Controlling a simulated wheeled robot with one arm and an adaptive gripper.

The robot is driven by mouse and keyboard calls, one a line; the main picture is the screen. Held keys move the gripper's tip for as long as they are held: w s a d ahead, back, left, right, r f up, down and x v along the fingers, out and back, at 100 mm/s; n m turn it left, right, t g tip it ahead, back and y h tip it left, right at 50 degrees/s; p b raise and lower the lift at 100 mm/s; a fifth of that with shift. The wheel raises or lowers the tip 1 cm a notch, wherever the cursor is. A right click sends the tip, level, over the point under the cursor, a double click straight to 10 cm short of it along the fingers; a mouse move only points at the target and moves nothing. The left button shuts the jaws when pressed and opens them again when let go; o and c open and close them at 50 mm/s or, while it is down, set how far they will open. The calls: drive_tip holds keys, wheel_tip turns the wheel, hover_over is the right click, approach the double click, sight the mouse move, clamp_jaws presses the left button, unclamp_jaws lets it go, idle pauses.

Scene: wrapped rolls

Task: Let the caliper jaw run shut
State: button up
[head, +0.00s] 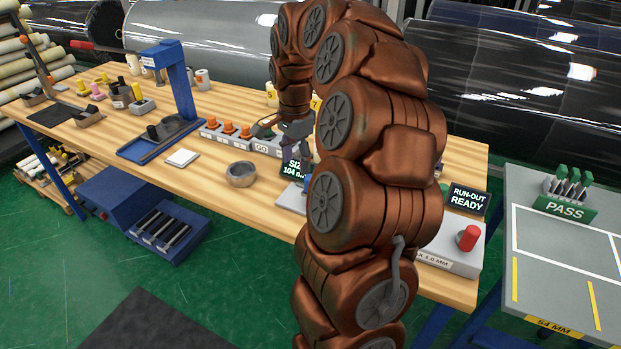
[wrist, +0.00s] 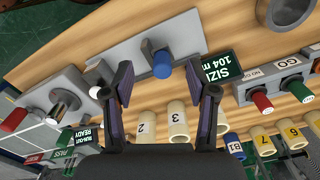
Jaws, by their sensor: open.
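The sizing station is a grey plate (wrist: 105,62) in the wrist view, with a blue-capped knob (wrist: 162,66) and a grey block behind it. I cannot tell which part is the caliper jaw. Its dark display (wrist: 222,66) reads 104 mm; it also shows in the head view (head: 293,172). My gripper (wrist: 158,76) is open and empty, its two dark fingers on either side of the blue knob in the picture. Contact cannot be told. In the head view my gripper (head: 283,130) hangs over the bench, and my arm hides much of the station.
Cream rolls numbered 2 (wrist: 145,124) and 3 (wrist: 178,122) stand close by the fingers. A GO gauge box (wrist: 285,72) is to the right. The run-out unit with a red knob (head: 467,238) is right of my arm. A grey metal ring (head: 241,174) lies left on the bench (head: 210,180).

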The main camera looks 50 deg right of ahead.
drive_tip(key=m, duration=0.2)
hover_over(310, 177)
drive_tip(key=shift+f, duration=0.5)
drive_tip(key=shift+f+p, duration=1.15)
drive_tip(key=shift+f, duration=2.7)
drive_tip(key=shift+c, duration=0.2)
clamp_jaws()
